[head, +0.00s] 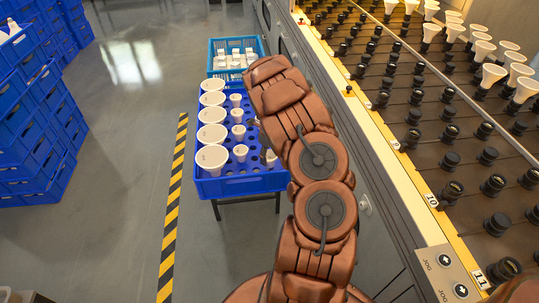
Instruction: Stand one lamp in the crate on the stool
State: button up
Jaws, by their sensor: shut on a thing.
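The blue crate (240,185) stands on a dark-legged stool (247,201). Its top has a grid of round holes. Large white lamps (212,158) stand upright in a column along its left side. Smaller white lamps (239,132) stand in a column beside them. Empty holes show between and in front of them. My arm reaches over the crate's right side and hides much of it. Small grey and pale parts show at the arm's left edge, and I cannot tell whether they are lamps or gripper parts. I cannot make out my gripper or anything in it behind the arm.
A lighter blue crate (212,70) with white lamps stands behind. On the right, a rack (420,120) holds rows of black sockets, several with white lamps (490,76). Stacked blue crates (35,120) stand at the left. A striped floor line (172,210) borders open floor.

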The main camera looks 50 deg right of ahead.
jog(key=shift+f+b, duration=0.6)
jog(key=shift+f, duration=0.45)
jog(key=o, duration=1.2)
jog(key=shift+o, duration=0.2)
jog(key=shift+r, duration=0.1)
notch_tip(320, 180, up, 11)
jog(key=shift+r, duration=0.45)
